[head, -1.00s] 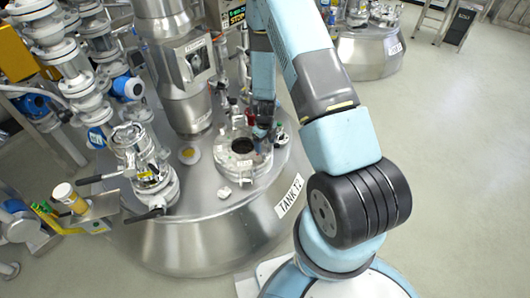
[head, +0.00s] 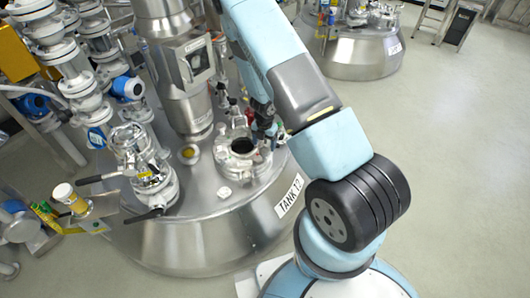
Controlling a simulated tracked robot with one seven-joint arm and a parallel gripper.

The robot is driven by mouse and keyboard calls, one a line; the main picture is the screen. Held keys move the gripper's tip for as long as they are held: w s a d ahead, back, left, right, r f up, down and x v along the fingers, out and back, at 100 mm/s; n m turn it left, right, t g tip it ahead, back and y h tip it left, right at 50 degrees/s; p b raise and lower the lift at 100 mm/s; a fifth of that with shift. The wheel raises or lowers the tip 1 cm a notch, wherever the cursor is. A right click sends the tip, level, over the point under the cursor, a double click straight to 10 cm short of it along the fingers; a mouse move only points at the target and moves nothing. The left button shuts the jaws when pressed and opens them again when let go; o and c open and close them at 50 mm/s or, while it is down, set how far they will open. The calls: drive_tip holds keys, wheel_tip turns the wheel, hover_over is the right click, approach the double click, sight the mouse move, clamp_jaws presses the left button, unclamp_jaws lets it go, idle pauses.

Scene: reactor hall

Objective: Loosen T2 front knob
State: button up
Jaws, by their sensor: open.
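The steel tank (head: 200,245) carries a label plate (head: 289,196) that reads like TANK T2, partly blurred. On its top is a round port (head: 243,146) with a dark opening and a pale flange ring. Small clamps and fittings sit around the ring, too small to tell apart; I cannot single out the front knob. My gripper (head: 266,132) is at the right rear side of the ring, pointing down, open. Its fingertips are small and partly merged with the fittings, so contact cannot be told.
A thick steel column (head: 182,75) rises behind the port. A valve with black handles (head: 150,172) stands on the tank's left, with white flanged pipes (head: 80,75) beyond. Another tank (head: 365,50) is at the back right. The floor (head: 460,180) at right is clear.

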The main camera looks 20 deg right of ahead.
sight(265, 150)
drive_tip(key=shift+m, duration=0.8)
drive_tip(key=shift+f+m, duration=0.25)
drive_tip(key=shift+m, duration=0.05)
drive_tip(key=shift+f, duration=2.75)
